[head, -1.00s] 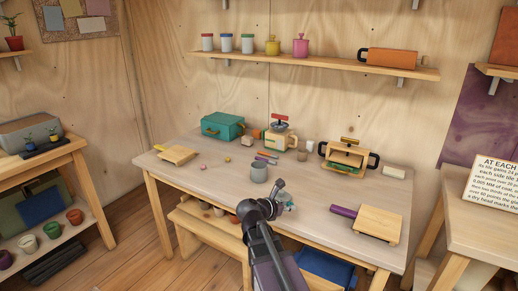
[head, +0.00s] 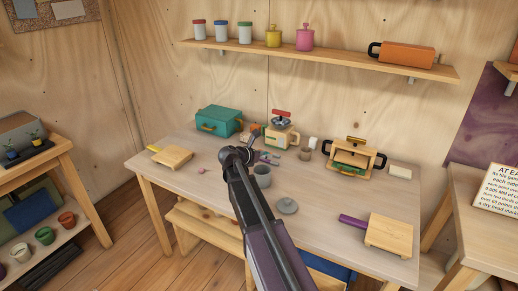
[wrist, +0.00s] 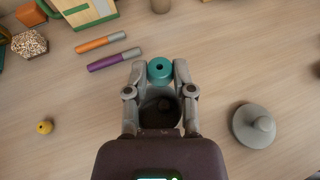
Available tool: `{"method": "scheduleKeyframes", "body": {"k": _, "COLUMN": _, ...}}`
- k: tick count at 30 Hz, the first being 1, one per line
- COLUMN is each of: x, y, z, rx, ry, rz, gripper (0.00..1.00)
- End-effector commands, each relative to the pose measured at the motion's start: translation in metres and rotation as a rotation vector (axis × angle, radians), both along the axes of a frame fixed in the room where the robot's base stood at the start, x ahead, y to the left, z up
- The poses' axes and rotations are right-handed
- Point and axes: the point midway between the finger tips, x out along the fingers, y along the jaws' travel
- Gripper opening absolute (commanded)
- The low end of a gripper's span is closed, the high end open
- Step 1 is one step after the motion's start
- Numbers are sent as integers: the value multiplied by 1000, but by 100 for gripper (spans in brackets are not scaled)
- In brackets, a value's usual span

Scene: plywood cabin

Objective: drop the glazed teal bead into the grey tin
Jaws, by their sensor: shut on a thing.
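My gripper (wrist: 159,76) is shut on the teal bead (wrist: 160,68), a round bead with a dark hole, between its two fingertips in the wrist view. The grey tin (wrist: 160,104) is open at the top and shows between the fingers, partly covered by them and the gripper body. The bead appears just beyond the tin's far rim in that picture; its height above the tin cannot be told. In the head view the tin (head: 263,177) stands on the table, right of my arm's end, which hides the fingers and bead.
A grey knobbed lid (wrist: 254,126) lies on the table right of the tin. An orange marker (wrist: 100,42) and a purple marker (wrist: 114,59) lie beyond it to the left. A small yellow bead (wrist: 45,127) is at far left. The table's front right has a wooden board (head: 388,232).

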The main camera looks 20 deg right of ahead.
Motion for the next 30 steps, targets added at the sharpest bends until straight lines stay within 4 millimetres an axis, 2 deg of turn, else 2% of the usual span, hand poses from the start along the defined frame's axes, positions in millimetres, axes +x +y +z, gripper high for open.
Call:
{"method": "scheduleKeyframes", "body": {"k": 17, "x": 2, "y": 5, "z": -4, "rx": 0, "ry": 0, "rz": 7, "gripper": 6}}
{"method": "scheduleKeyframes", "body": {"k": 30, "x": 3, "y": 6, "z": -34, "rx": 0, "ry": 0, "rz": 8, "gripper": 6}}
